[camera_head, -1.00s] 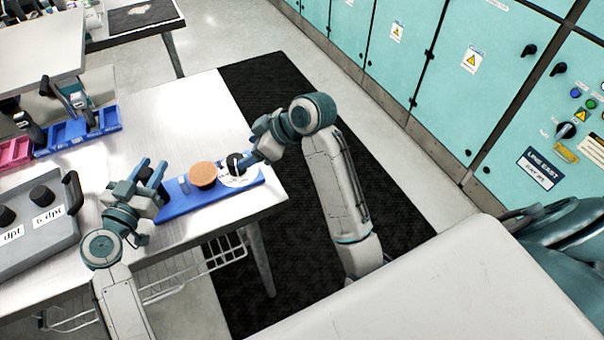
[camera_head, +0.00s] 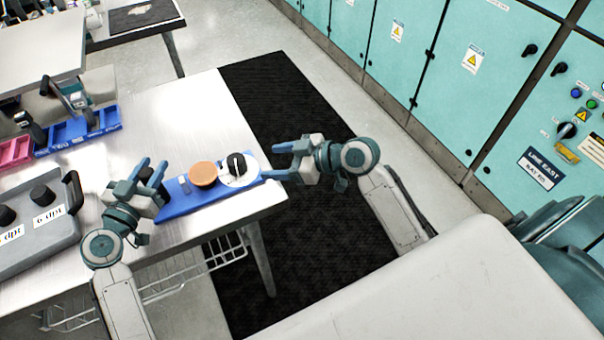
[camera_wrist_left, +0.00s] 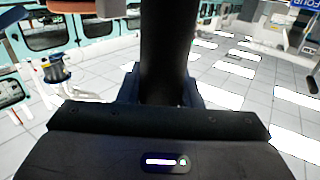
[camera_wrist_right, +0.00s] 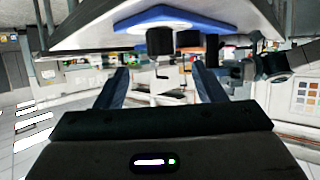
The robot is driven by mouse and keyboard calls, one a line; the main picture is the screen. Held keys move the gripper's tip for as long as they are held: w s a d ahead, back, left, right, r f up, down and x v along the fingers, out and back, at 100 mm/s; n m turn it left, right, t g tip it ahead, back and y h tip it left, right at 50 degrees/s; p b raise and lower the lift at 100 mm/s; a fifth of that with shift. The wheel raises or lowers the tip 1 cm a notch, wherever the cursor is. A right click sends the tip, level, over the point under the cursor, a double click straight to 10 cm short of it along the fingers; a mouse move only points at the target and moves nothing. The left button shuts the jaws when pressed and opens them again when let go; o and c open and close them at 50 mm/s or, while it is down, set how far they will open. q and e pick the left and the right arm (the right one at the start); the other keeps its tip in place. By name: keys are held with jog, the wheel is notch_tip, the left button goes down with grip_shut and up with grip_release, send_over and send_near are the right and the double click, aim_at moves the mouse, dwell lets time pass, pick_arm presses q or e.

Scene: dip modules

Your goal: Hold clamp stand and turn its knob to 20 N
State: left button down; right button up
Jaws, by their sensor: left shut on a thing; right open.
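The clamp stand has a blue base (camera_head: 190,207) at the table's front right corner. It carries a dark post at its left end, an orange-brown round pad (camera_head: 204,174) and a white dial (camera_head: 228,181) with a black knob (camera_head: 236,164). My left gripper (camera_head: 152,168) is shut on the dark post, which shows between its fingers in the left wrist view (camera_wrist_left: 168,50). My right gripper (camera_head: 273,161) is open and empty, to the right of the knob and apart from it. The right wrist view shows the black knob (camera_wrist_right: 160,41) ahead, between the fingers. The dial's marks are too small to read.
A grey box (camera_head: 40,235) with black knobs and a handle stands left of my left gripper. Blue (camera_head: 75,133) and pink (camera_head: 12,152) trays lie farther back. The table (camera_head: 180,120) behind the stand is clear. Teal cabinets (camera_head: 450,75) line the right.

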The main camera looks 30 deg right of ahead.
aim_at(236, 163)
jog(key=x, duration=1.2)
jog(key=shift+w+a+r, duration=0.15)
jog(key=shift+n+g+y, duration=0.4)
jog(key=shift+n+g, duration=0.2)
jog(key=v, duration=1.2)
jog(key=d+f+m+h, duration=0.3)
jog(key=d+f, duration=0.3)
jog(key=f, duration=0.8)
jog(key=s+d+f+m+h, duration=0.1)
jog(key=d+f+m+h, duration=0.2)
jog(key=f, duration=1.1)
jog(key=d+m, duration=0.2)
jog(key=d, duration=0.1)
jog(key=shift+d+h, duration=0.2)
jog(key=shift+h, duration=0.1)
